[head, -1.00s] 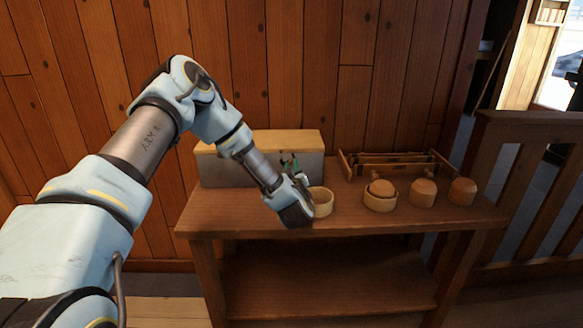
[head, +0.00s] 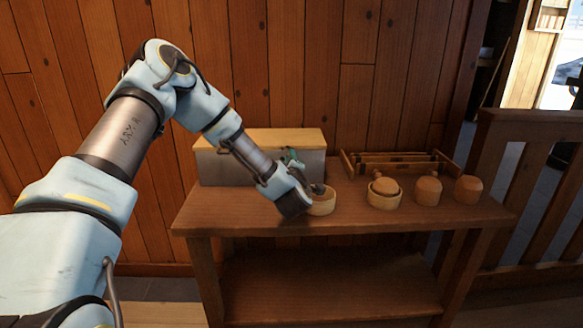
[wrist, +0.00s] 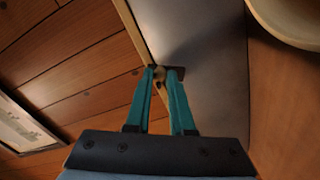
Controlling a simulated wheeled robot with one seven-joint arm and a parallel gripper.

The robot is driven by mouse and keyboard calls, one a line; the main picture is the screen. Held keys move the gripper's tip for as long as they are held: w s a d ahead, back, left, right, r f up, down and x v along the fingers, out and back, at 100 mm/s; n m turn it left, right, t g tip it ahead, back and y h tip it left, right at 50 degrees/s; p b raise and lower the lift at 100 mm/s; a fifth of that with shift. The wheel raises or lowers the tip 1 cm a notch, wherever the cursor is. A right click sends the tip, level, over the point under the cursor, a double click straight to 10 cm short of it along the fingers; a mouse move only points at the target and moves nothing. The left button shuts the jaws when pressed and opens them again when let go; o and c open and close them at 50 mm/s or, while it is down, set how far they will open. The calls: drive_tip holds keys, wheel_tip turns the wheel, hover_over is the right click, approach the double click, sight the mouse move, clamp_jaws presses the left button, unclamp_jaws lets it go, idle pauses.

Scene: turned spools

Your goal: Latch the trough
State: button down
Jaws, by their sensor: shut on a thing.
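The trough (head: 225,168) is a long grey metal box with a pale wooden lid (head: 262,138), at the back left of the table. The lid lies flat along its top. My gripper (head: 291,156) has teal fingers and is at the trough's right end, near the lid. In the wrist view the fingers (wrist: 164,72) are close together at the edge between the grey metal wall (wrist: 200,60) and the wood. They are shut on a small tan piece (wrist: 160,82), apparently the latch. A small brown plate (wrist: 178,71) shows beside the tips. My wrist hides part of the trough's end.
A pale round bowl (head: 322,206) stands close to my wrist. To its right are a bowl holding a rounded wooden piece (head: 384,186) and two turned wooden pieces (head: 428,191), (head: 468,190). A low wooden rack (head: 395,167) lies behind. A plank wall backs the table.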

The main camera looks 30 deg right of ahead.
drive_tip(key=n+b, duration=0.1)
drive_tip(key=n, duration=0.1)
drive_tip(key=n+b, duration=0.1)
drive_tip(key=a+n+b, duration=0.1)
drive_tip(key=n, duration=0.1)
drive_tip(key=shift+w+a+r+n, duration=0.1)
drive_tip(key=shift+w+r+n, duration=0.15)
drive_tip(key=shift+r+n, duration=0.1)
idle(0.4)
drive_tip(key=c, duration=0.8)
unclamp_jaws()
drive_tip(key=shift+r, duration=0.1)
drive_tip(key=shift+o, duration=0.2)
drive_tip(key=b+v, duration=0.1)
drive_tip(key=v, duration=0.9)
drive_tip(key=shift+s+a+b, duration=0.2)
drive_tip(key=shift+s+b, duration=0.15)
drive_tip(key=shift+b, duration=0.05)
